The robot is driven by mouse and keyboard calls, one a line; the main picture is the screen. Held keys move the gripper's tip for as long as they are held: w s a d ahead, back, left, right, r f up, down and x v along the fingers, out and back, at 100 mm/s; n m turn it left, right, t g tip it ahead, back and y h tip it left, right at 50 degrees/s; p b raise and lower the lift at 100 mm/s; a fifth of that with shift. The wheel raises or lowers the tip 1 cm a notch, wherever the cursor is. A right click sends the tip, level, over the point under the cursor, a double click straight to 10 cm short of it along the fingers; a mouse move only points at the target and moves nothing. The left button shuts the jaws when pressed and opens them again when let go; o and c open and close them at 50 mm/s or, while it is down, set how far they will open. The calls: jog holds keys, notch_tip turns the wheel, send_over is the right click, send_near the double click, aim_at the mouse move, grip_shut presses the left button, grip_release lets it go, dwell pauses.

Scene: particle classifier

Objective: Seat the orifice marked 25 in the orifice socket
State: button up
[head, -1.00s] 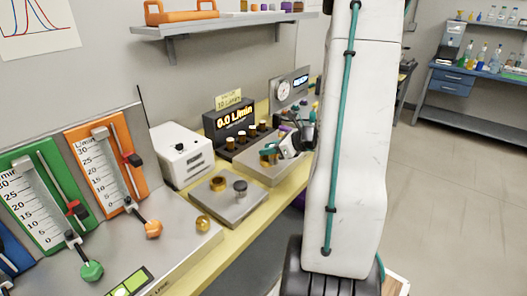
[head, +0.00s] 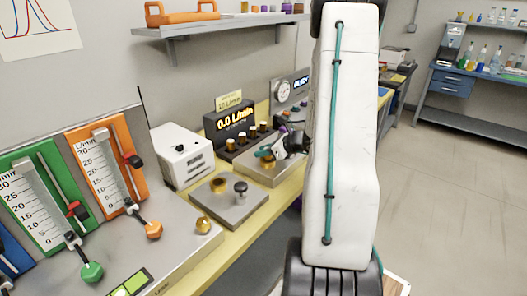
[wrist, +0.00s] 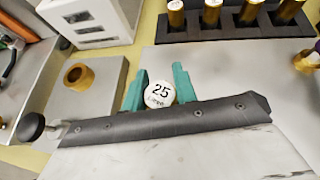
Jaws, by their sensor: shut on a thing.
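The orifice marked 25 (wrist: 159,92) shows its round white top in the wrist view, with its lower part hidden. My gripper (wrist: 159,91) has its two teal fingers on either side of it and is shut on it. In the head view my gripper (head: 266,157) is over the grey tray right of the socket plate. A brass ring (head: 219,185), apparently the orifice socket, stands on a grey plate. It also shows in the wrist view (wrist: 78,75), left of my gripper and apart from the held orifice. Its hole looks empty.
A black rack (wrist: 245,22) with several brass orifices stands behind my gripper. A black-topped knob (head: 240,187) stands on the plate beside the ring. A white box (head: 183,155) is behind the plate. A brass ball-like part (head: 203,225) lies in front.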

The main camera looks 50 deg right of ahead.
jog(key=o, duration=1.1)
jog(key=shift+f, duration=0.1)
jog(key=shift+c, duration=0.2)
